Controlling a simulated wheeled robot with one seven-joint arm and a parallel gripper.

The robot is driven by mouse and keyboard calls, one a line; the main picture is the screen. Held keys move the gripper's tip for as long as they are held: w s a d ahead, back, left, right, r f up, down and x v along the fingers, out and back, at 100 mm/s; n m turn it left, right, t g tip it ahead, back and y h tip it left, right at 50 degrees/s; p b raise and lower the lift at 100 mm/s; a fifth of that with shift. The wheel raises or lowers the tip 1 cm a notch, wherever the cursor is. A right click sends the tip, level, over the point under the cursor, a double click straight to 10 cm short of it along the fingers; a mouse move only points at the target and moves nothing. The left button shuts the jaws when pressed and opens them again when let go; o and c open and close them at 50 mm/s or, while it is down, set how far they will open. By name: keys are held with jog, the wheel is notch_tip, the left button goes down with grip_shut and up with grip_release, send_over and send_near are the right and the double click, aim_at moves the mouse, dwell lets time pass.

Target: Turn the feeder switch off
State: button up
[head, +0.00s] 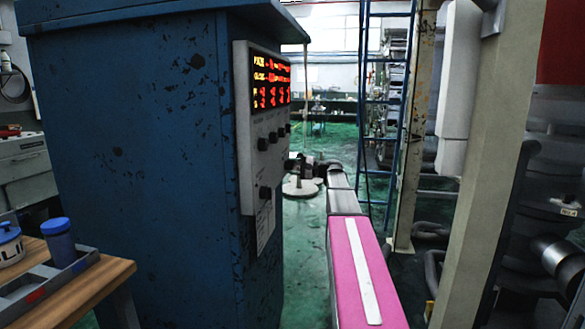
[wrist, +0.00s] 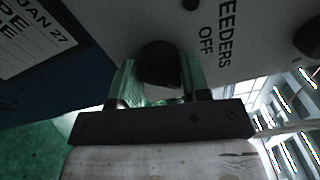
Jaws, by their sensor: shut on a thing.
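The feeder switch is a round black knob (wrist: 160,54) on the light grey panel in the wrist view. Lettering beside it, turned sideways, reads FEEDERS and OFF. My gripper (wrist: 160,78) has its two green fingers on either side of the knob and is shut on it. The fingers hide part of the knob, and I cannot read which way it points. In the head view, the control panel (head: 246,130) stands on the side of a blue cabinet (head: 130,150), with red and yellow lit digits and several black knobs. My pink arm reaches forward to the right of it.
A paper sheet (wrist: 32,38) is fixed beside the switch; another dark knob (wrist: 309,40) sits at the right. A wooden bench (head: 95,285) with a tray and blue containers is at the left. A pale post (head: 490,165) and a blue ladder (head: 382,100) stand right of my arm.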

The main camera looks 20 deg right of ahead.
jog(key=n, duration=0.4)
jog(key=shift+f+n, duration=0.15)
jog(key=shift+n, duration=0.25)
jog(key=shift+s+n+g, duration=0.1)
jog(key=shift+n+g, duration=0.2)
jog(key=shift+n, duration=1.7)
jog(key=o, duration=0.9)
jog(key=v, duration=1.1)
jog(key=shift+f, duration=0.15)
